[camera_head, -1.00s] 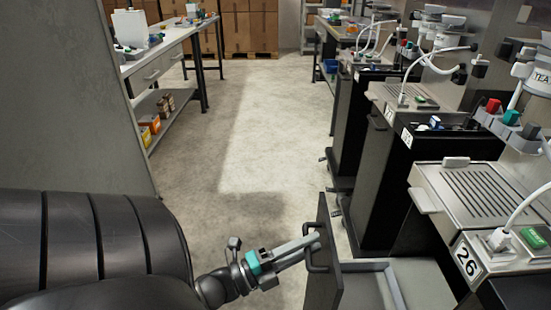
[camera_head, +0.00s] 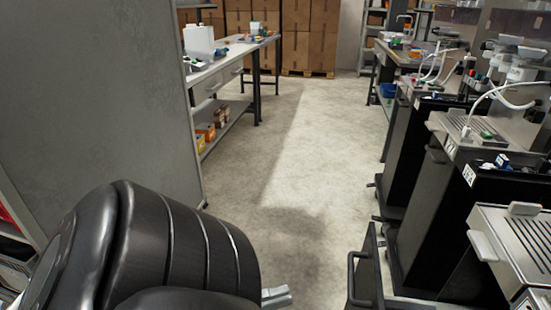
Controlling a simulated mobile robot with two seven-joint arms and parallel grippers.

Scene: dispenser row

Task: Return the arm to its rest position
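My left arm (camera_head: 170,245) fills the lower left of the head view. Only the grey finger ends of my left gripper (camera_head: 277,297) show past it, at the bottom edge. The gripper is apart from the open dark door (camera_head: 366,272) and its black handle (camera_head: 354,278), with a gap of floor between them. The rest of the gripper is hidden behind my arm, so I cannot tell how wide the fingers stand. My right gripper is out of view.
A row of black dispenser cabinets (camera_head: 415,170) runs along the right. A grey panel (camera_head: 95,100) stands close on the left. A workbench (camera_head: 215,75) stands beyond it, and cardboard boxes (camera_head: 310,40) are stacked at the back. The floor aisle (camera_head: 290,150) between is clear.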

